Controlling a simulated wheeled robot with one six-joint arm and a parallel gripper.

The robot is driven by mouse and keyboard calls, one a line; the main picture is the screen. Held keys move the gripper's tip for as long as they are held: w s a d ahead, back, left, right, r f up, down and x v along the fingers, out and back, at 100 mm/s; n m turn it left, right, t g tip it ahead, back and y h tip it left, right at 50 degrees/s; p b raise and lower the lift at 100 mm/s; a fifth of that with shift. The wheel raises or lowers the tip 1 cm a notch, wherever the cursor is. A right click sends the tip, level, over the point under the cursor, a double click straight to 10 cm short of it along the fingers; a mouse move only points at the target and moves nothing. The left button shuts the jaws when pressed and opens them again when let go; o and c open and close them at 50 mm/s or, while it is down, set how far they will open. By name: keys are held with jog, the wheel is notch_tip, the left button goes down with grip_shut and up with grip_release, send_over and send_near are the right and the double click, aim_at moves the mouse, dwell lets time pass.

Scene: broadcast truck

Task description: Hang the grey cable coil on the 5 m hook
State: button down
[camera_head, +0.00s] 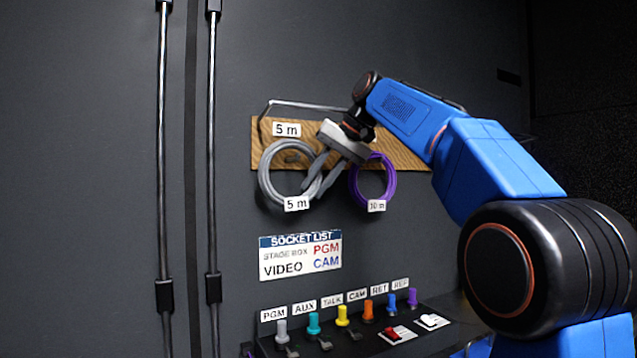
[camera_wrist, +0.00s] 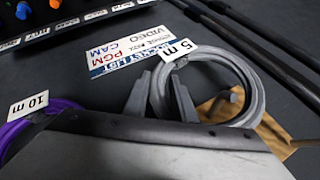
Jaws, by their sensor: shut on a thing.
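The grey cable coil (camera_head: 264,183) is a round loop with a white 5 m tag (camera_head: 297,204) at its lower right. My gripper (camera_head: 313,191) is shut on its right side, near the tag; the wrist view also shows the fingers (camera_wrist: 162,80) there. The coil is in front of the left part of a wooden board (camera_head: 408,153), under a 5 m label (camera_head: 286,130). A short wooden peg (camera_head: 291,157) shows within the loop's outline; it also shows in the wrist view (camera_wrist: 236,95). I cannot tell whether the coil rests on the peg.
A purple coil (camera_head: 390,180) tagged 10 m hangs just right of my gripper. Below are a socket list sign (camera_head: 300,256) and a panel with several coloured plugs (camera_head: 342,314). Vertical rods (camera_head: 211,150) stand at left. The wall between rods and board is clear.

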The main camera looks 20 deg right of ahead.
jog(key=shift+w+a+f, duration=0.1)
jog(key=shift+w+f, duration=0.15)
jog(key=shift+f, duration=0.2)
jog(key=shift+w+a+f, duration=0.1)
jog(key=shift+w+f, duration=0.1)
jog(key=shift+f, duration=0.25)
jog(key=shift+d, duration=0.1)
jog(key=c, duration=1.4)
grip_release()
jog(key=shift+f, duration=0.1)
jog(key=shift+s+d+r, duration=0.15)
jog(key=shift+d+r, duration=0.1)
jog(key=shift+r, duration=0.25)
jog(key=shift+v, duration=1)
jog(key=s+d, duration=0.8)
jog(key=shift+d, duration=0.4)
jog(key=shift+s+f, duration=0.1)
jog(key=shift+s, duration=0.05)
